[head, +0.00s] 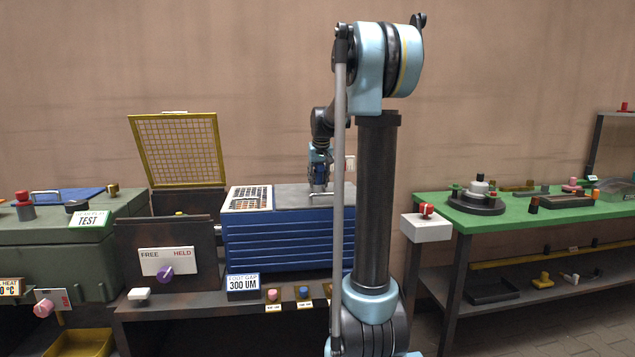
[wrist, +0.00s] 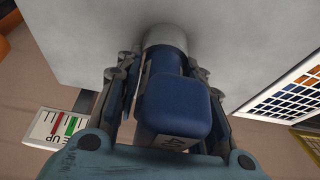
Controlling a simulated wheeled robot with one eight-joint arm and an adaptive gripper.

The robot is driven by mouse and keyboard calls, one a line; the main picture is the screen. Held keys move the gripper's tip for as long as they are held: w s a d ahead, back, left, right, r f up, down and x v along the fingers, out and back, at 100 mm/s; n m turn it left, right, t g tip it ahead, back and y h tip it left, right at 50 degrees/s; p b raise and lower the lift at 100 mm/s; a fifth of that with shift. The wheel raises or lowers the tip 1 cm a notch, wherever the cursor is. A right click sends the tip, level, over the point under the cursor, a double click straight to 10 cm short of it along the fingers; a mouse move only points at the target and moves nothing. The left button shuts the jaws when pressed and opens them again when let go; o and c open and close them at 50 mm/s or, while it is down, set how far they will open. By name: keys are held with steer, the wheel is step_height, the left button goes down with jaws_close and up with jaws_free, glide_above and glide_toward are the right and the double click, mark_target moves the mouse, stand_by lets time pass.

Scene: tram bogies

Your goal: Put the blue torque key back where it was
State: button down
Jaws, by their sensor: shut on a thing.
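My gripper (head: 319,183) is over the grey top of the blue cabinet (head: 285,240) in the head view, pointing down. It is shut on the blue torque key (wrist: 175,103), which shows large in the wrist view between the two fingers. The key has a blocky blue body, a pale label partly cut off, and a round grey end. The grey end is at or very near the grey top; I cannot tell if it touches. In the head view the key is mostly hidden by the fingers.
A white-framed grid panel (head: 250,198) lies left of my gripper. A pink knob (head: 273,295) and a blue knob (head: 303,293) stand on the front ledge by small labels. A yellow mesh lid (head: 180,150) stands open behind. A green bench (head: 525,218) is at right.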

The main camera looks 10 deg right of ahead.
steer(key=c, duration=1.1)
jaws_free()
steer(key=shift+o, duration=0.2)
steer(key=v, duration=1.2)
steer(key=s+f, duration=0.1)
steer(key=s, duration=0.2)
steer(key=s+f, duration=0.2)
steer(key=s, duration=0.2)
steer(key=s+f, duration=0.2)
steer(key=s, duration=0.2)
steer(key=shift+f, duration=0.1)
steer(key=s+f+g, duration=0.2)
steer(key=s+f, duration=2.4)
steer(key=s, duration=0.3)
steer(key=shift+s, duration=0.35)
